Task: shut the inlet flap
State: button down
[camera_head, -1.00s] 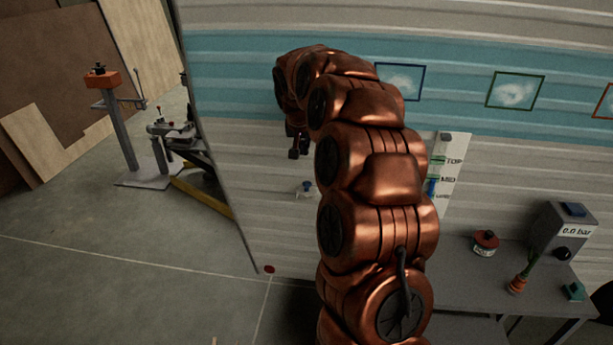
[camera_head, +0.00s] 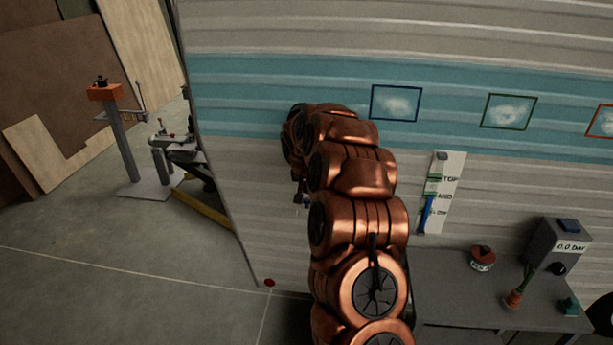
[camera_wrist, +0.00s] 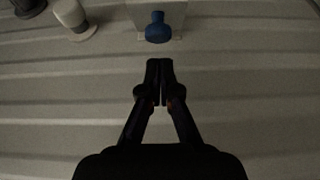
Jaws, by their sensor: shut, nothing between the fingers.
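A pale plate (camera_wrist: 180,17) on the ribbed camper wall, cut off by the top edge of the wrist view, carries a blue rounded fitting (camera_wrist: 158,28). I take this for the inlet, but I cannot tell which part is the flap or how far it stands open. My gripper (camera_wrist: 160,62) is shut and empty, its fingertips just below the blue fitting in the wrist view, with a small gap in the picture.
A pale cylindrical fitting (camera_wrist: 70,14) and a dark part lie at the upper left of the wrist view. In the head view, a level gauge (camera_head: 441,192) hangs right of my arm. A grey bench (camera_head: 450,290) with a pressure box (camera_head: 558,245) stands below.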

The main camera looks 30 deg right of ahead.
aim_at(307, 203)
jog(key=shift+s+a+f, duration=0.15)
jog(key=shift+f, duration=0.4)
jog(key=shift+s+a+f, duration=0.1)
jog(key=shift+f, duration=0.4)
jog(key=shift+f+b, duration=0.15)
jog(key=shift+b, duration=0.25)
